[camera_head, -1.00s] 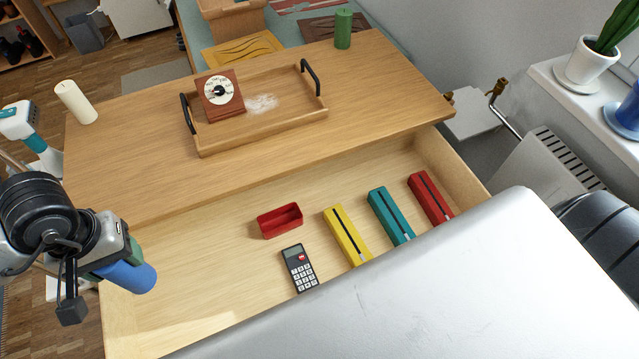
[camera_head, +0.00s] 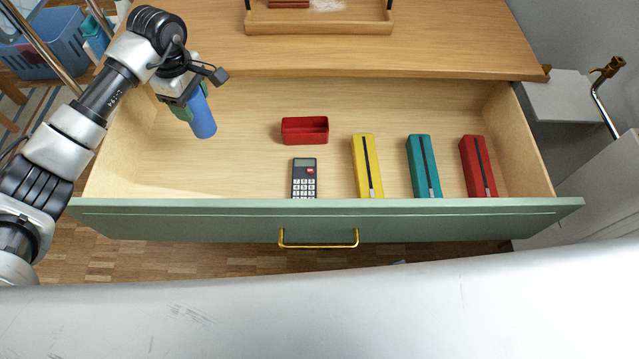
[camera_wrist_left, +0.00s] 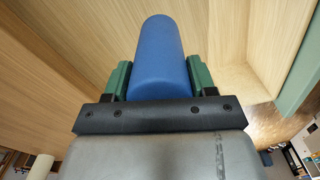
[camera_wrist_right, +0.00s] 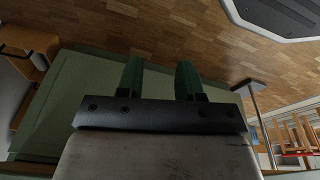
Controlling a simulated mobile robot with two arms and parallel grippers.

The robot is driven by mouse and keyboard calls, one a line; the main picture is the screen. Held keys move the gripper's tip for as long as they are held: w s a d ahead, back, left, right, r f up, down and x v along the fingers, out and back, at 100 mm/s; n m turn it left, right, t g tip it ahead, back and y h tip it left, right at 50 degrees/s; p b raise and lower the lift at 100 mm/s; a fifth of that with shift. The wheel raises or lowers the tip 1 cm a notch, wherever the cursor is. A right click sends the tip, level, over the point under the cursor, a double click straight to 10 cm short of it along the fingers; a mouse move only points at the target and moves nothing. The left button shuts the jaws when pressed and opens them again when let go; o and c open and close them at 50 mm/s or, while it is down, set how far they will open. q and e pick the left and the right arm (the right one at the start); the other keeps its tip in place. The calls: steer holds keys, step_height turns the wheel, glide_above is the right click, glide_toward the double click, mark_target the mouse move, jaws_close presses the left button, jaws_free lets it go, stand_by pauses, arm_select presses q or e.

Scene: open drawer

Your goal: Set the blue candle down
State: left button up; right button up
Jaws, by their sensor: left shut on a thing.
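The blue candle (camera_head: 203,122) is a smooth cylinder over the left part of the open drawer. My left gripper (camera_head: 186,103) is shut on it, with its green fingers on both sides. In the left wrist view the candle (camera_wrist_left: 160,58) sticks out between the fingers, with light wood behind it. The candle leans in the head view. I cannot tell whether its end touches the drawer floor. My right gripper (camera_wrist_right: 160,80) is in its own wrist view only. Its fingers are apart with nothing between them.
The drawer has a green front (camera_head: 450,220) with a brass handle (camera_head: 318,244). Inside are a red box (camera_head: 305,130), a calculator (camera_head: 304,178), and yellow (camera_head: 367,165), teal (camera_head: 423,165) and red (camera_head: 477,165) long cases. The drawer's left floor is clear. A wooden tray (camera_head: 320,27) is on the top.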

arm_select(q)
steer(key=shift+w+a+f+n, duration=0.2)
steer(key=shift+w+f+n, duration=0.2)
steer(key=shift+f, duration=0.2)
steer(key=s+a+f, duration=0.1)
steer(key=a+f, duration=0.2)
steer(key=s+a+f, duration=0.2)
steer(key=a+f, duration=0.2)
steer(key=s+a+f+b, duration=0.1)
steer(key=s+a+f, duration=0.1)
steer(key=a+f, duration=0.1)
steer(key=shift+a+f, duration=0.3)
steer(key=shift+f, duration=0.15)
arm_select(e)
steer(key=r, duration=0.2)
steer(key=w+r, duration=0.1)
steer(key=shift+w+r, duration=0.1)
steer(key=shift+r, duration=0.3)
arm_select(q)
steer(key=shift+f, duration=0.1)
arm_select(e)
steer(key=shift+a, duration=0.1)
arm_select(q)
steer(key=o, duration=1.1)
steer(key=shift+c, duration=0.2)
arm_select(e)
steer(key=shift+w+r, duration=0.2)
steer(key=shift+r, duration=0.15)
